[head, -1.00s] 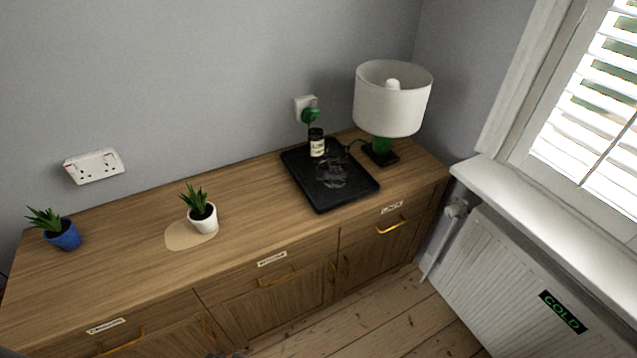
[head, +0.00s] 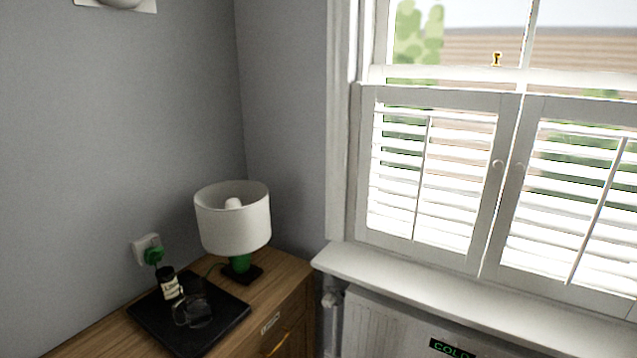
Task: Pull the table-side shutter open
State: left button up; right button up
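The window has two white louvred shutters on its lower half. The table-side shutter is the left one (head: 390,225), nearer the wooden sideboard. It stands closed, its inner edge beside the right shutter (head: 506,235) with a narrow bright gap between them. A small round knob (head: 497,164) sits on the left shutter's inner stile. A matching knob (head: 519,167) sits on the right shutter. Neither of my grippers shows in the head view.
A wooden sideboard (head: 290,290) stands left of the window, with a white-shaded lamp (head: 232,225), a black tray (head: 232,310), a small dark bottle (head: 169,283) and a glass mug (head: 196,309). A white sill (head: 420,288) juts out below the shutters, above a radiator (head: 375,330).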

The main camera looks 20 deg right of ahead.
aim_at(617, 297)
jog(key=z, duration=2.05)
jog(key=i, duration=0.35)
jog(key=z, duration=0.9)
